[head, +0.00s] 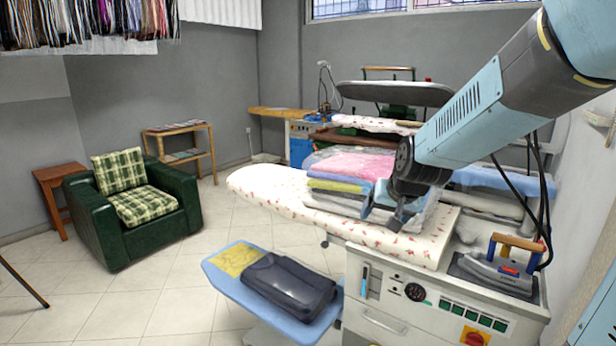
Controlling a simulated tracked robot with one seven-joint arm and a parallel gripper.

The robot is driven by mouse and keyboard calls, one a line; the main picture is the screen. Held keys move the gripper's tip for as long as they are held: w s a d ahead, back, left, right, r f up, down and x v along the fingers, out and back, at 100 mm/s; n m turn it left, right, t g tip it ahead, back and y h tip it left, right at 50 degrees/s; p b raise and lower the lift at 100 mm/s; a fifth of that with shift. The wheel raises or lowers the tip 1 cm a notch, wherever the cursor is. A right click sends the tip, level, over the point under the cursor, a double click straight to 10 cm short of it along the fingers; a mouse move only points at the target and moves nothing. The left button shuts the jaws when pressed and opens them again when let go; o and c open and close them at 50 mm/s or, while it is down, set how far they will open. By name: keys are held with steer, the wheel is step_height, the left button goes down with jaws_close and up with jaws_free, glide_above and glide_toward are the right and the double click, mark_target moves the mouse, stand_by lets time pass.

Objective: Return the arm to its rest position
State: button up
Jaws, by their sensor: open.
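My arm, light blue and dark grey, reaches in from the upper right of the head view. My gripper (388,212) points down over the floral ironing board (270,188), at the right end of a stack of folded clothes (352,166). Its fingers are dark and small in the picture, and they stand apart. I see nothing held between them. I cannot tell whether the fingers touch the clothes or the plastic around them. Part of the stack is hidden behind my gripper and arm.
An iron (497,276) rests on the pressing machine (385,318) at lower right, with black cables hanging above. A blue low board (232,283) carries a dark folded bundle (288,285). A green armchair (120,240) stands left. The tiled floor between is clear.

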steer(key=s+d+r, duration=0.2)
steer(key=s, duration=0.5)
steer(key=s+d+r+n+h, duration=0.1)
steer(key=s+d+r, duration=0.1)
steer(key=s, duration=0.5)
steer(key=s+d+r+g, duration=0.1)
steer(key=s+d+r, duration=0.1)
steer(key=s, duration=0.6)
steer(key=shift+r+n+h, duration=0.3)
steer(key=shift+r+n, duration=0.1)
steer(key=shift+r, duration=0.5)
steer(key=shift+c, duration=0.4)
